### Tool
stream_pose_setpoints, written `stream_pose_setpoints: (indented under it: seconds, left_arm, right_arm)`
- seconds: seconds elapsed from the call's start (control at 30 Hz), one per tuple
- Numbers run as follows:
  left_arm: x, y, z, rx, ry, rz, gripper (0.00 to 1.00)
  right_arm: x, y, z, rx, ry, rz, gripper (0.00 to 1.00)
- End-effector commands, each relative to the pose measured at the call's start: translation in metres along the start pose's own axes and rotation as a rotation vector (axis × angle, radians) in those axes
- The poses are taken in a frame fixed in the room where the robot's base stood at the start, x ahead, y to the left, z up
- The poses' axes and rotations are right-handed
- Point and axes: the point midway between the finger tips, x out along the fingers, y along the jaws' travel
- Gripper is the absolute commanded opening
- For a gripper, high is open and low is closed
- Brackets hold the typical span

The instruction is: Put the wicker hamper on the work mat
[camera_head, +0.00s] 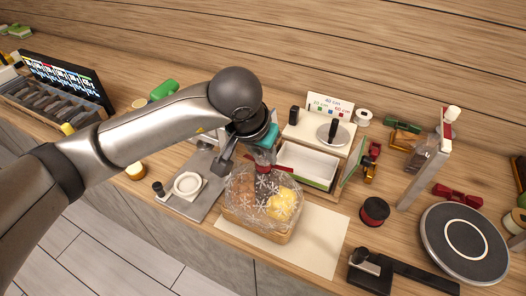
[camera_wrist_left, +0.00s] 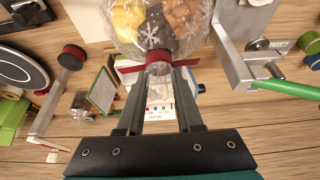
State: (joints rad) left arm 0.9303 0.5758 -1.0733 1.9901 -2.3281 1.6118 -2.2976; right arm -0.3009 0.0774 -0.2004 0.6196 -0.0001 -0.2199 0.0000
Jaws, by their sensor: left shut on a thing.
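The wicker hamper (camera_head: 257,227) is a tan basket wrapped in clear film with white snowflakes, with yellow and brown items inside. A red ribbon ties the film's neck. My left gripper (camera_head: 263,152) is above it, shut on the gathered neck. In the left wrist view the fingers (camera_wrist_left: 160,78) close on the neck just by the ribbon, and the wrapped hamper (camera_wrist_left: 158,28) lies beyond them. The cream work mat (camera_head: 318,243) is at the counter's front edge. The hamper overlaps its back left part in the picture; I cannot tell whether it touches. My right gripper is not in view.
The mat's right part is bare.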

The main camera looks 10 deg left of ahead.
Motion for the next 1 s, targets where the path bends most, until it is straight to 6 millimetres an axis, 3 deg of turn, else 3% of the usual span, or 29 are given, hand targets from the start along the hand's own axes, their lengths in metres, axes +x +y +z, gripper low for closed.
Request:
stream_pose_setpoints:
  seconds: [0.1,0.13,0.4,0.77,1.0]
  left_arm:
    - [0.002,0.000,-0.001,0.000,0.007,0.001,0.00]
    - [0.003,0.000,0.001,0.000,0.000,0.000,0.36]
    - [0.002,0.000,0.001,0.000,0.000,0.000,0.65]
    - [-0.002,0.000,0.000,0.000,-0.001,0.000,0.65]
    - [-0.048,0.000,-0.002,0.002,0.008,0.000,0.65]
  right_arm:
    - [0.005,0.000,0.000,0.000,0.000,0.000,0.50]
    - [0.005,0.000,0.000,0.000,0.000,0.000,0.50]
    - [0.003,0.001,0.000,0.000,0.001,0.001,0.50]
    - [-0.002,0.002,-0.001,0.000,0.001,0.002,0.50]
    - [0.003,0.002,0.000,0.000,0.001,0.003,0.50]
